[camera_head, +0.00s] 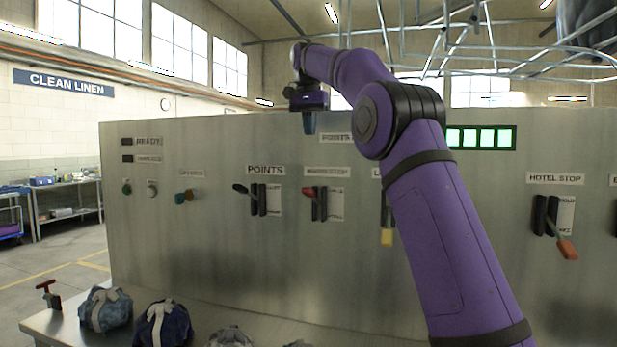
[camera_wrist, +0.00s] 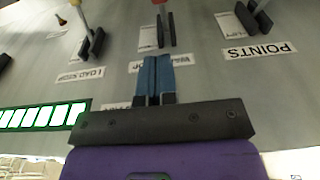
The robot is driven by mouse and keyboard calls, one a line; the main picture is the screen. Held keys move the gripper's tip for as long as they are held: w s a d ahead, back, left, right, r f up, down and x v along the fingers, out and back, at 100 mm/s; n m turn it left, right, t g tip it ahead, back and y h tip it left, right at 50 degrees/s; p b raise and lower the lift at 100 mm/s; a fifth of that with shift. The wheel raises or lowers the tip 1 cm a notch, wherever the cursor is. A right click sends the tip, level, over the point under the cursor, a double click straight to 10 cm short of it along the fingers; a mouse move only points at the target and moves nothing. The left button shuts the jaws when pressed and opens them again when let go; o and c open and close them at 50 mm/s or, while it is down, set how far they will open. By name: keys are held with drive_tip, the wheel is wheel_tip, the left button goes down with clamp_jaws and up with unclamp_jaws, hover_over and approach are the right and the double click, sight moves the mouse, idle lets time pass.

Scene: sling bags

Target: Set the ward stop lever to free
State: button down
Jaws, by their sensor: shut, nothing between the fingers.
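The ward stop lever (camera_head: 308,191) has a red handle and sits in a black slotted bracket (camera_head: 319,204) on the grey panel. Its handle is in the upper part of the bracket, tilted up. A card with small, unclear print is beside it and a blurred label (camera_head: 327,170) above. In the wrist view the lever (camera_wrist: 160,2) shows at the top edge, its label partly behind the fingers. My gripper (camera_head: 309,131) is shut and empty, above the lever and its label, apart from them. Its blue fingers (camera_wrist: 155,62) point towards the lever in the wrist view.
The points lever (camera_head: 241,188), with a dark handle, is to the left. A yellow-handled lever (camera_head: 386,237) hangs down at right, partly behind my arm. The hotel stop lever (camera_head: 567,249) is orange and points down. Bundled bags (camera_head: 106,309) lie on the ledge below.

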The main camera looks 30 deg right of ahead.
wheel_tip(320, 180, down, 12)
drive_tip(key=shift+s+r, duration=0.1)
drive_tip(key=shift+r, duration=0.1)
drive_tip(key=shift+s+a+f, duration=0.2)
drive_tip(key=shift+a+f, duration=0.05)
drive_tip(key=shift+f, duration=0.5)
drive_tip(key=shift+s+a+f+t+h, duration=0.4)
drive_tip(key=shift+a+f, duration=0.05)
drive_tip(key=shift+f, duration=0.15)
wheel_tip(320, 180, down, 12)
drive_tip(key=s+a+t+h, duration=0.1)
drive_tip(key=t+h, duration=0.3)
drive_tip(key=shift+s+a+t+h, duration=0.25)
drive_tip(key=shift+s+t+h, duration=0.05)
drive_tip(key=shift+f, duration=0.1)
idle(0.3)
